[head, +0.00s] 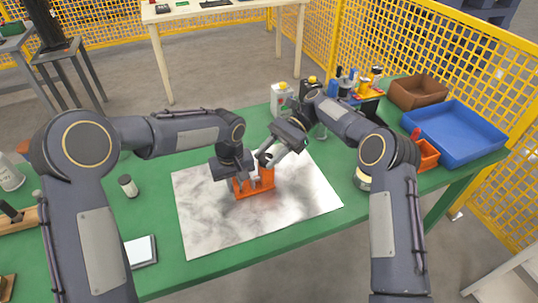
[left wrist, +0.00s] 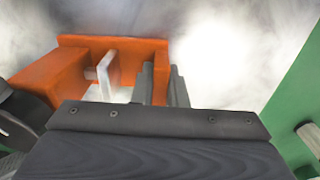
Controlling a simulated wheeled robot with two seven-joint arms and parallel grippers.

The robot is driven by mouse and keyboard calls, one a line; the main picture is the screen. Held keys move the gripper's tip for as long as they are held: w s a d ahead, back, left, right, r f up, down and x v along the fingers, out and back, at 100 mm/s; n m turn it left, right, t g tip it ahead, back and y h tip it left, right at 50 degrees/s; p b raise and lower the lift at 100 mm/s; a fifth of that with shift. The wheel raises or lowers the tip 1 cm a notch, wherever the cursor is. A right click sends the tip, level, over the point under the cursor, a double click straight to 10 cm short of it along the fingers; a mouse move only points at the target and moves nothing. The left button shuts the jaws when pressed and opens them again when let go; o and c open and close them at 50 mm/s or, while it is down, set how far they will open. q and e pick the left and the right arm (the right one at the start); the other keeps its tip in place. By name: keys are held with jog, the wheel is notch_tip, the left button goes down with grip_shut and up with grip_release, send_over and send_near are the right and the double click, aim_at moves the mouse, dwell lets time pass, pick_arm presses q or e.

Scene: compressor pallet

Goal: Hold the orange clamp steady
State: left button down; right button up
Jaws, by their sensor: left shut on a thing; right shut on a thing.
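The orange clamp (head: 262,187) stands on a shiny grey sheet in the middle of the table. In the left wrist view the clamp (left wrist: 115,42) fills the upper left, with a pale upright plate (left wrist: 104,76) inside it. My left gripper (head: 241,183) is down at the clamp's left part and shut on it. Its fingers (left wrist: 163,84) show close together at the clamp's right end in the wrist view. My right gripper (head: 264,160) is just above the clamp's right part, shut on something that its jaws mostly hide.
The grey sheet (head: 205,215) is otherwise clear on the green table (head: 150,200). A dark-capped jar (head: 128,186) stands at left. A blue tray (head: 455,135), a brown box (head: 417,92), an orange bin (head: 427,155) and several bottles are at right. Yellow fencing (head: 440,50) lies behind.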

aim_at(269, 155)
jog(key=shift+w+r+n+h, duration=0.1)
jog(key=shift+n+h, duration=0.2)
jog(key=o, duration=1)
notch_tip(269, 155, up, 10)
dwell(0.5)
